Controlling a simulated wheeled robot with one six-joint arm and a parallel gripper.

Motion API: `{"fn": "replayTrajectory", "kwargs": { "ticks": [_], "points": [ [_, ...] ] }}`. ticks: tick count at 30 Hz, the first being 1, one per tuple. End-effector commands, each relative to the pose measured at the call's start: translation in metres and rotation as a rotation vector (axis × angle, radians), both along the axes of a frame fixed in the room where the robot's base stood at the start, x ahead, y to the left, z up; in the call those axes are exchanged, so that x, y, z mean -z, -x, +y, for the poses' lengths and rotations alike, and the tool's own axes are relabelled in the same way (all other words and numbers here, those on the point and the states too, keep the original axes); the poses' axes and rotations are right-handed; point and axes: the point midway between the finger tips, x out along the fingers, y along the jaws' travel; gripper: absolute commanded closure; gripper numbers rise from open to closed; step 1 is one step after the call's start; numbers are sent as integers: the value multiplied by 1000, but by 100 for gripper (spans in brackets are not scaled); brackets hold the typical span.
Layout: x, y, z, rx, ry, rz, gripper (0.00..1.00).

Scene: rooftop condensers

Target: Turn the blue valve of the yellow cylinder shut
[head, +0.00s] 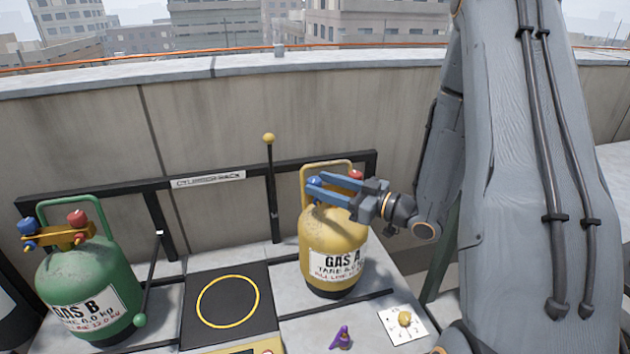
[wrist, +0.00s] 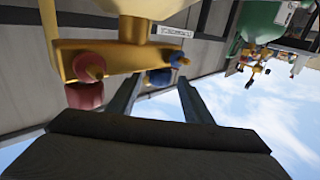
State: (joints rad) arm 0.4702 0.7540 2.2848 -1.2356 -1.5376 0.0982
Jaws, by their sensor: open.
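The yellow cylinder (head: 328,235), labelled GAS A, stands upright on the bench in the head view. Its blue valve (head: 313,181) is at the top left and its red valve (head: 356,174) at the top right. My gripper (head: 315,188) reaches in from the right, its fingers at the blue valve. The wrist view is upside down: the blue valve (wrist: 160,76) lies between or just beyond the tips of my open gripper (wrist: 160,82). The red valve (wrist: 85,92) is left of the fingers there. I cannot tell whether a finger touches the blue valve.
A green cylinder (head: 85,285) labelled GAS B, with its own blue and red valves, stands at left. Between the cylinders lies a black pad (head: 200,281) with a yellow ring. A rack rail and a yellow-topped lever (head: 271,180) stand behind. A purple object (head: 342,339) lies in front.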

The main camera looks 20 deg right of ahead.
Motion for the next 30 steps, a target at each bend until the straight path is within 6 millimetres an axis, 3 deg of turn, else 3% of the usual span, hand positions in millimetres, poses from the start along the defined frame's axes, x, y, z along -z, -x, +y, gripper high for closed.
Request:
{"fn": "replayTrajectory", "kwargs": {
  "ticks": [7, 17, 24, 30],
  "points": [
    [0, -19, 18, 1, 1, 0, 54],
    [0, -22, 19, 3, 1, 0, 54],
    [0, -22, 19, 3, 1, 0, 93],
    [0, -21, 19, 12, 1, 1, 95]
  ]
}}
